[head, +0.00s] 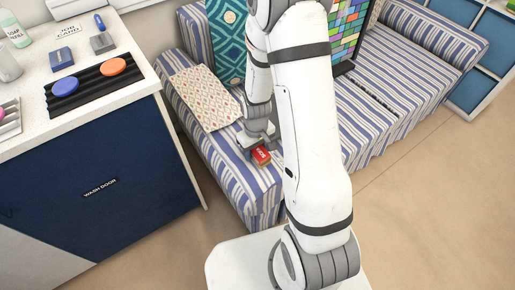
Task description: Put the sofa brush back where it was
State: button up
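A small red block with white lettering (261,155) shows at the front of the striped sofa seat (235,172). It may be the sofa brush, but its lettering is too small to read surely. My gripper (257,143) points down right above it, at the sofa's near end. The fingertips are close to the red block. I cannot tell whether they touch or hold it, or whether the block rests on the seat. My arm hides part of the sofa behind it.
A patterned cloth (204,97) lies on the sofa left of my gripper. A teal cushion (228,40) and a colourful tiled panel (345,30) stand at the back. The left counter (135,100) holds a black ribbed mat (88,88) with blue and orange discs, and small blocks.

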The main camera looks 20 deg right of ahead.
jog(key=shift+o, duration=1)
notch_tip(320, 180, up, 12)
jog(key=p, duration=0.2)
jog(key=s+r+m+t, duration=0.2)
jog(key=s+r+m, duration=0.1)
jog(key=s+r, duration=1)
notch_tip(320, 180, up, 3)
jog(key=shift+s+d+r+m, duration=0.15)
jog(key=shift+s+d+m, duration=0.1)
jog(key=shift+d+m, duration=0.05)
notch_tip(320, 180, up, 10)
jog(key=p, duration=0.8)
jog(key=shift+s+f+t+p, duration=0.2)
jog(key=shift+f+t+p, duration=0.1)
jog(key=shift+p, duration=0.1)
